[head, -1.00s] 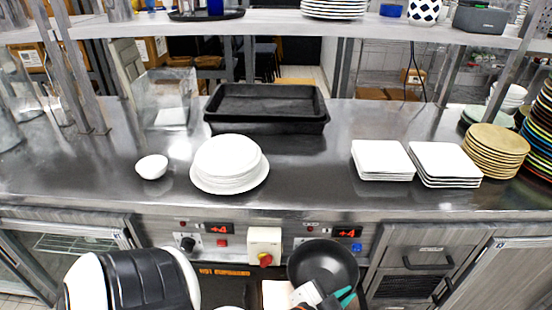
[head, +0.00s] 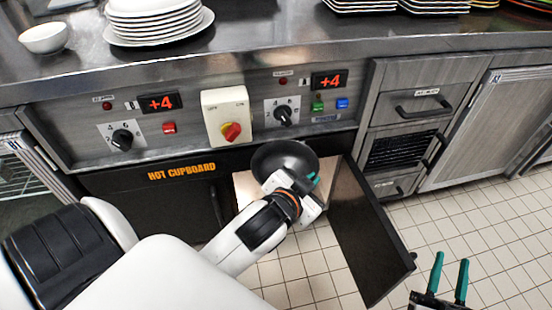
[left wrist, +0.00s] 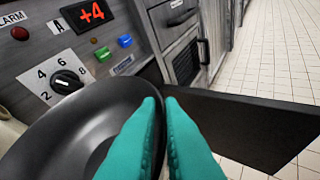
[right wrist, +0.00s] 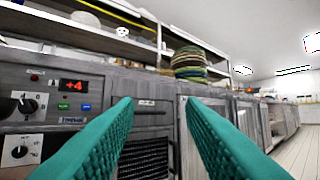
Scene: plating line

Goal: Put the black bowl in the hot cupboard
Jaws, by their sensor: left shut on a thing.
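The black bowl (head: 284,157) is in front of the hot cupboard, at its open doorway in the head view. My left gripper (head: 312,182) is shut on the bowl's rim; the bowl (left wrist: 70,135) fills the lower left of the left wrist view, beside the teal fingers (left wrist: 165,125). The hot cupboard (head: 150,185) has its right door (head: 362,225) swung open toward me. My right gripper (head: 450,280) is open and empty at the lower right, over the floor.
Knobs, buttons and a red-yellow switch (head: 228,118) line the panel above the cupboard. White plates (head: 158,22) and a white bowl (head: 44,38) stand on the counter. Grey drawers (head: 418,105) are to the right. The tiled floor (head: 480,225) at right is clear.

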